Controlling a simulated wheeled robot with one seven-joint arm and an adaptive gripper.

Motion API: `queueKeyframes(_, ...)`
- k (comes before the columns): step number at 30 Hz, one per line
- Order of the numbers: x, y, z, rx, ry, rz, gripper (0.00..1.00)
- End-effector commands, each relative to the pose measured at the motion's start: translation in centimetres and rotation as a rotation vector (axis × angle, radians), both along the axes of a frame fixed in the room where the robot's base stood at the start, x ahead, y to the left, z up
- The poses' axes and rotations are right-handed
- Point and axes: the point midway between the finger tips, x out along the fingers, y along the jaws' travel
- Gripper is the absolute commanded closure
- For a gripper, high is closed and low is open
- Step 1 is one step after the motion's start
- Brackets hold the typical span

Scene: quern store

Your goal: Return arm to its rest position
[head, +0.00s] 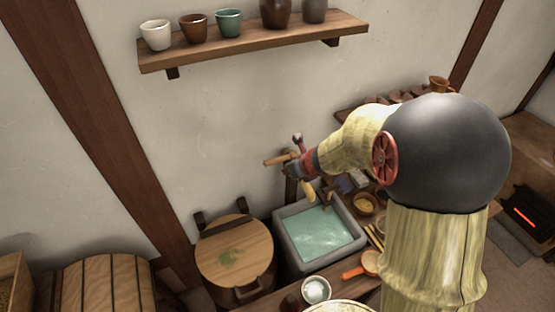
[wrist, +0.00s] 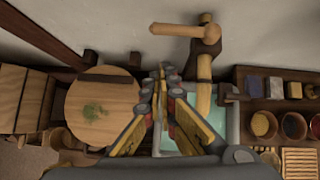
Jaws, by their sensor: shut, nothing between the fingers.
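My gripper (head: 292,169) hangs at the end of my raised, bent arm in the head view, in front of the wall and above the grey basin (head: 281,234). In the wrist view its two fingers (wrist: 166,74) reach forward and come together at the tips, with nothing held. A wooden tap (wrist: 205,60) with a crosswise handle stands just beyond and to the right of the fingertips. In the head view the tap is partly hidden by my gripper. I cannot tell whether the fingers touch it.
A round wooden lid (head: 235,252) with a green patch lies left of the basin. A wall shelf (head: 255,45) with several cups and jars hangs above. Bowls, including one with yellow contents (wrist: 262,124), stand on the right. A glowing stove opening (head: 525,217) is at far right.

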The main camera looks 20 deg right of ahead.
Motion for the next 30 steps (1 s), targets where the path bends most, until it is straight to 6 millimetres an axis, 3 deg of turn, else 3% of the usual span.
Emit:
queueKeyframes(9,-0.2,0.1,0.2,-0.026,-0.005,0.039,1.00)
queueKeyframes(14,-1.0,2.0,-0.3,-0.137,-0.012,0.288,1.00)
queueKeyframes(17,-3.2,4.4,-0.8,-0.255,-0.014,0.586,1.00)
queueKeyframes(23,-9.5,9.0,0.9,-0.566,-0.091,1.275,1.00)
queueKeyframes(27,-15.5,11.1,1.7,-0.821,-0.147,1.788,1.00)
queueKeyframes(30,-19.9,11.2,1.9,-1.013,-0.156,2.128,1.00)
